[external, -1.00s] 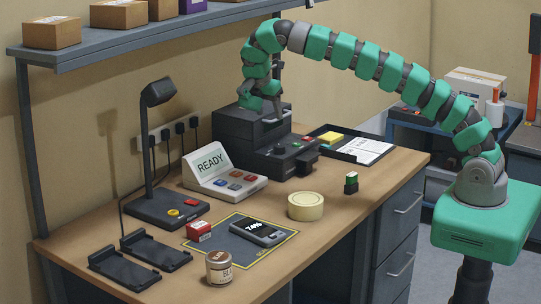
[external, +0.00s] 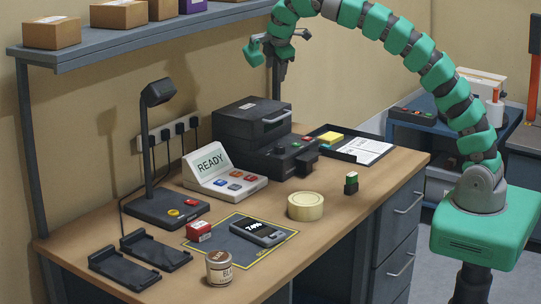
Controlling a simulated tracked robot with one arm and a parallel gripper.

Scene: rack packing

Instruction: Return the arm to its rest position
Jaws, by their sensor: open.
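My green segmented arm (external: 410,45) arches from its base at the right up over the back of the workbench. My gripper (external: 276,52) hangs in the air above the black boxy machine (external: 262,138), in front of the wall, and is apart from it. It is open and I see nothing held in it. The machine has a handle on its upper front.
The bench (external: 345,205) holds a READY panel (external: 222,178), a lamp (external: 150,150), a tape roll (external: 306,206), a phone-like device (external: 257,232), a jar (external: 219,268) and a paper tray (external: 350,146). A shelf (external: 150,35) with boxes runs above the left. A cart (external: 415,125) stands behind my arm.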

